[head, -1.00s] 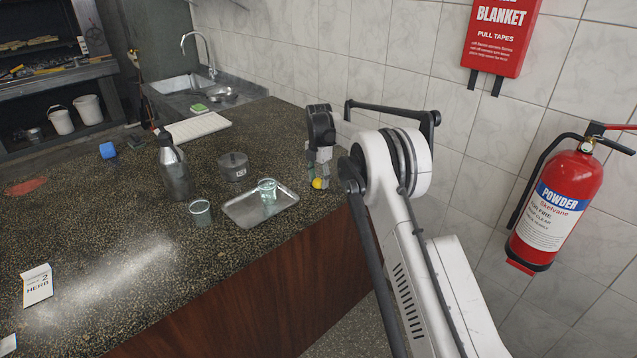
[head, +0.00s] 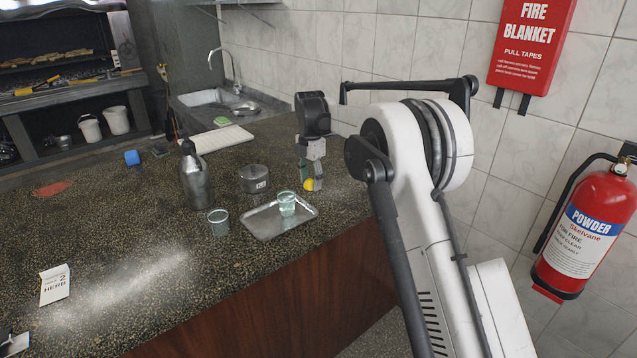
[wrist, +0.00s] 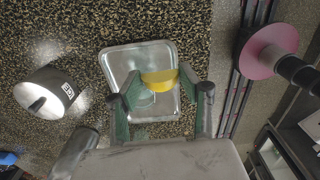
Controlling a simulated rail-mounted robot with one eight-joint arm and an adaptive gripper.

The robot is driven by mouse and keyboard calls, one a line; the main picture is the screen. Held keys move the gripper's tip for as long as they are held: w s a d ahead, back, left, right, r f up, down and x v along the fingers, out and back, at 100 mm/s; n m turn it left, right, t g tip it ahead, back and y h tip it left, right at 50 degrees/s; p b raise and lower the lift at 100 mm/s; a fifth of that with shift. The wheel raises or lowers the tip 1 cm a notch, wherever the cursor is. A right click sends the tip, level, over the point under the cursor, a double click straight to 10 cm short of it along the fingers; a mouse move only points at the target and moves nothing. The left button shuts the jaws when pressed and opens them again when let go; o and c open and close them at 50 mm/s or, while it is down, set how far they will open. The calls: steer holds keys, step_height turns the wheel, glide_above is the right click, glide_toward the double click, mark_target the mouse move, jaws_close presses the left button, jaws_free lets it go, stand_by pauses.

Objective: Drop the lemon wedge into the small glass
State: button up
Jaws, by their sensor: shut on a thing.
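My gripper (head: 314,182) hangs above the counter just behind the right end of the metal tray (head: 263,228) in the head view. It is shut on the yellow lemon wedge (head: 309,185). In the wrist view the wedge (wrist: 160,77) sits between the two fingers (wrist: 160,92), with the tray (wrist: 122,60) beneath. A small clear glass (head: 287,204) stands upright on the tray, to the lower left of the wedge in the head view.
A second clear glass (head: 218,222) stands on the counter left of the tray. A steel bottle (head: 196,178) and a lidded metal pot (head: 254,179) stand behind. A card (head: 55,285) stands at the far left. The counter's front edge runs below the tray.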

steer(key=a+r+p, duration=0.3)
steer(key=a+p, duration=0.3)
steer(key=a, duration=0.1)
steer(key=f, duration=0.1)
steer(key=f+b, duration=0.1)
steer(key=f, duration=0.3)
steer(key=shift+w, duration=0.4)
steer(key=o, duration=0.9)
steer(key=shift+r, duration=0.15)
step_height(320, 180, up, 6)
steer(key=shift+f+p, duration=0.15)
steer(key=shift+p, duration=0.45)
